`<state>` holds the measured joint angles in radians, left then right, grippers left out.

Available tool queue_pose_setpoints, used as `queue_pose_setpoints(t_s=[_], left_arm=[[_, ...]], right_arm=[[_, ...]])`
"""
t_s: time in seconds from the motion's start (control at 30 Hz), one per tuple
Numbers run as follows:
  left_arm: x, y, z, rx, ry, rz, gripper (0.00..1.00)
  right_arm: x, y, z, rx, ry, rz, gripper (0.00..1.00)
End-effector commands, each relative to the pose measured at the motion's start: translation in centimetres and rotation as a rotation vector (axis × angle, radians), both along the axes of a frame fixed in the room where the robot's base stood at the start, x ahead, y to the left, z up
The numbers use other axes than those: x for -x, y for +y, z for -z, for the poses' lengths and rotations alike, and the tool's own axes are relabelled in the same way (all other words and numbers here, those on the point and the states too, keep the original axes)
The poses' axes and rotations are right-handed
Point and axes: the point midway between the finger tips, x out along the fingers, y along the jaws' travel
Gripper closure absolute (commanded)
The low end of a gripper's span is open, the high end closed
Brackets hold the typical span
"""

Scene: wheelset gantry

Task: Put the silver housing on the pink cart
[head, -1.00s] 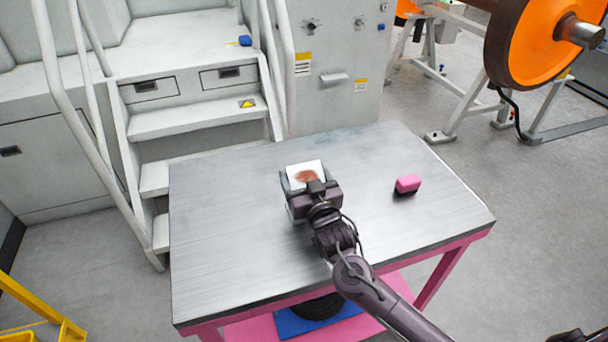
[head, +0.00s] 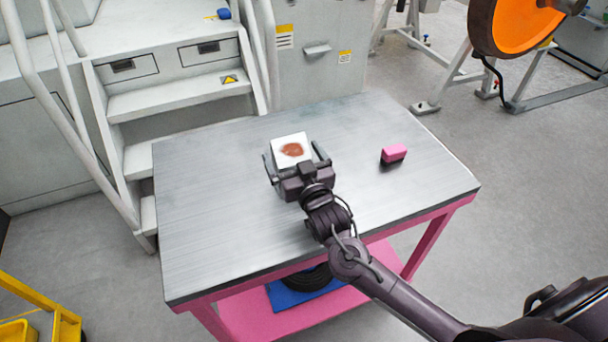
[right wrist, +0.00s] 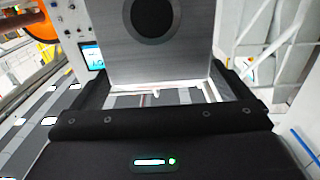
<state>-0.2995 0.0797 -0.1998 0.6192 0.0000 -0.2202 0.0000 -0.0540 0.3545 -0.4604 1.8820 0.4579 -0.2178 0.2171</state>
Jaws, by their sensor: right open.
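The silver housing (head: 291,148) is a block with a pale top bearing a brown round patch. It stands on the grey metal top of the pink cart (head: 215,215) in the head view. My right gripper (head: 293,155) is open, one finger on either side of the housing. In the right wrist view the housing (right wrist: 155,60) shows a brushed metal face with a dark round opening, and the open right gripper (right wrist: 156,78) has gaps beside it. Its base is partly hidden by the gripper. My left gripper is not in view.
A pink block (head: 394,153) with a dark base lies on the cart top to the right. A blue item with a black ring (head: 300,285) sits on the lower shelf. Grey steps (head: 180,100) stand behind left, an orange wheel (head: 512,28) back right. The cart top's left side is clear.

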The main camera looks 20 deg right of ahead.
Motion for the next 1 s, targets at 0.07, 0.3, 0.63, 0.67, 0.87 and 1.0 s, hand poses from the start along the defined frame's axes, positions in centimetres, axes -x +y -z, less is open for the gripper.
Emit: queue_pose_setpoints(t_s=[0.07,0.3,0.63,0.67,0.87,1.0], left_arm=[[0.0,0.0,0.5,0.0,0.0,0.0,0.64],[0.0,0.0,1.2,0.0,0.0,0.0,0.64],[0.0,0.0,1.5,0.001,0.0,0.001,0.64],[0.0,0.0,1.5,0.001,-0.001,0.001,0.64],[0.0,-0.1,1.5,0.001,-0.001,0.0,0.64],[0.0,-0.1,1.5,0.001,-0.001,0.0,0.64]], right_arm=[[2.0,0.0,0.4,-0.001,0.003,-0.002,0.02],[6.7,-0.2,0.2,0.0,0.002,-0.001,0.02],[9.0,-0.3,0.0,0.001,-0.001,0.0,0.02],[9.0,-0.3,0.0,0.001,-0.001,0.0,0.02],[9.0,-0.3,0.0,0.001,-0.001,0.0,0.02],[9.0,-0.3,0.0,0.001,-0.001,0.0,0.02]])
